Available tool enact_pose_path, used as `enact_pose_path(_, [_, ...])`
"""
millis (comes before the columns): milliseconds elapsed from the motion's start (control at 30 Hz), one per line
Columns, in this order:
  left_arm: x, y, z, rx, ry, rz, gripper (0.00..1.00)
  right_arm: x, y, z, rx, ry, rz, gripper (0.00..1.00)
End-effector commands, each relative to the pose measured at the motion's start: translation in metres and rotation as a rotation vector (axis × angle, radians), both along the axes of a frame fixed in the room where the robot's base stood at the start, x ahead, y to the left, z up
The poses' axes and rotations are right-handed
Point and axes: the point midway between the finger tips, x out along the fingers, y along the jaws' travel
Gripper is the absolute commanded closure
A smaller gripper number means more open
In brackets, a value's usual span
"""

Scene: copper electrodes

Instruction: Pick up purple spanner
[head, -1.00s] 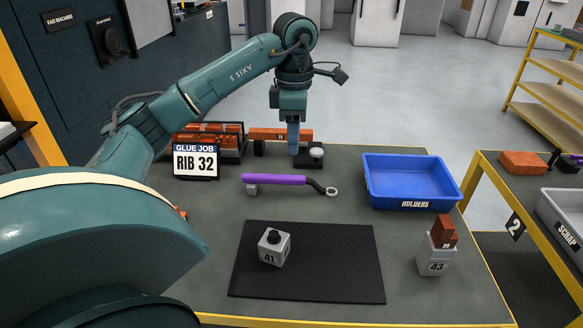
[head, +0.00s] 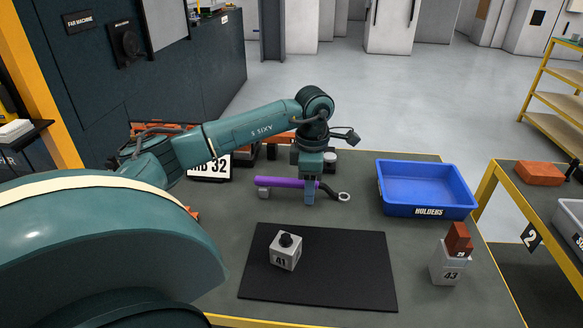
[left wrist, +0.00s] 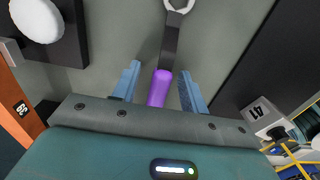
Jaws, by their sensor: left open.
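The purple spanner (head: 284,182) lies on the grey-green table, its purple handle to the left and its dark shank and ring end to the right. My left gripper (head: 309,197) points down over the handle near the shank. In the left wrist view my open left gripper (left wrist: 158,92) has one blue finger on each side of the purple spanner (left wrist: 160,88), with gaps on both sides. The dark shank and ring end reach beyond the fingertips. My right gripper is not in view.
A black mat (head: 317,276) with a grey block marked 41 (head: 285,252) lies in front. The blue HOLDERS tray (head: 427,187) is at the right, with block 43 (head: 449,262) nearer. A black stand with a white knob (left wrist: 38,18) is close to the gripper. The sign (head: 210,168) stands left.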

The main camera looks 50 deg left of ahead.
Motion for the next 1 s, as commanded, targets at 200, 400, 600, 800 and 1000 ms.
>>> enact_pose_path(200, [0.0001, -0.0001, 0.0001, 0.0, 0.0, 0.0, 0.61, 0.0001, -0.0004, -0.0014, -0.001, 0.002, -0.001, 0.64])
enact_pose_path(400, [0.0001, -0.0001, 0.0002, 0.0, 0.0, 0.0, 0.78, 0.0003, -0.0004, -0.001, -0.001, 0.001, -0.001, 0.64])
enact_pose_path(600, [0.0001, -0.0001, 0.0003, 0.0, 0.0, 0.0, 0.94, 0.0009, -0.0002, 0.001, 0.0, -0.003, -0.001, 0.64])
enact_pose_path(800, [0.0, 0.0, 0.0004, 0.0, 0.0, 0.0, 1.0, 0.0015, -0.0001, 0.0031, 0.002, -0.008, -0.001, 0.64])
enact_pose_path(1000, [0.0002, 0.0001, 0.0012, 0.0, -0.001, 0.001, 1.0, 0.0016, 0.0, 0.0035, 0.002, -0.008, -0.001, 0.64])
